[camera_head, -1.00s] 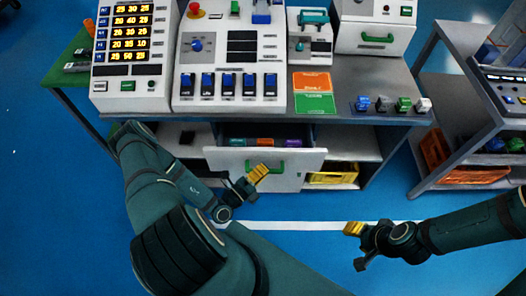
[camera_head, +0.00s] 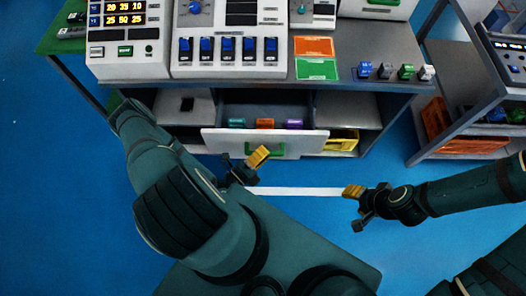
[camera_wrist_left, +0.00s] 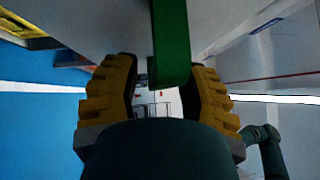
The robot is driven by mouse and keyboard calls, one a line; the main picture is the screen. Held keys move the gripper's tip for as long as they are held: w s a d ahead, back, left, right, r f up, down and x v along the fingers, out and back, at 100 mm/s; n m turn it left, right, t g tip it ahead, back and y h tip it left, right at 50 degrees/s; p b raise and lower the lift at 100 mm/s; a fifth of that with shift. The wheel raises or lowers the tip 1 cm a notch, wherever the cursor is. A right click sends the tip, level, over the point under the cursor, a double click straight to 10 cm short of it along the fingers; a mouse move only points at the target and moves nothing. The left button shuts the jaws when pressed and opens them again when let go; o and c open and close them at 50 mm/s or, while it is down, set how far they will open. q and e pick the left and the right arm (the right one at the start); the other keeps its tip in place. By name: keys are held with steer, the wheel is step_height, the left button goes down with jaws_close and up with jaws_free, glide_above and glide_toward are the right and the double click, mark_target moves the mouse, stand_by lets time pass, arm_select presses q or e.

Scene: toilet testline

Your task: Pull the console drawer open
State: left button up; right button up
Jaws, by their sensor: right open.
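The console drawer (camera_head: 225,138) is pulled part-way out below the counter, and its inside shows. Its green handle (camera_head: 285,148) is on the white front. My left gripper (camera_head: 257,157) is at the handle. In the left wrist view the green handle (camera_wrist_left: 170,45) runs between its two yellow fingers (camera_wrist_left: 162,85), close against the right one. A small gap seems to show on the left side. My right gripper (camera_head: 358,208) is open and empty over the blue floor, right of the drawer and apart from it.
Small teal, orange and purple items (camera_head: 265,123) lie in the drawer. A yellow bin (camera_head: 343,140) stands on the lower shelf to its right. The counter (camera_head: 375,85) above holds control boxes and small coloured blocks. The floor (camera_head: 310,178) before the drawer is clear.

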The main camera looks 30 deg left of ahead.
arm_select(q)
steer(key=shift+s+a, duration=0.15)
steer(key=shift+s+f, duration=0.1)
steer(key=shift+s, duration=0.2)
steer(key=v, duration=1.1)
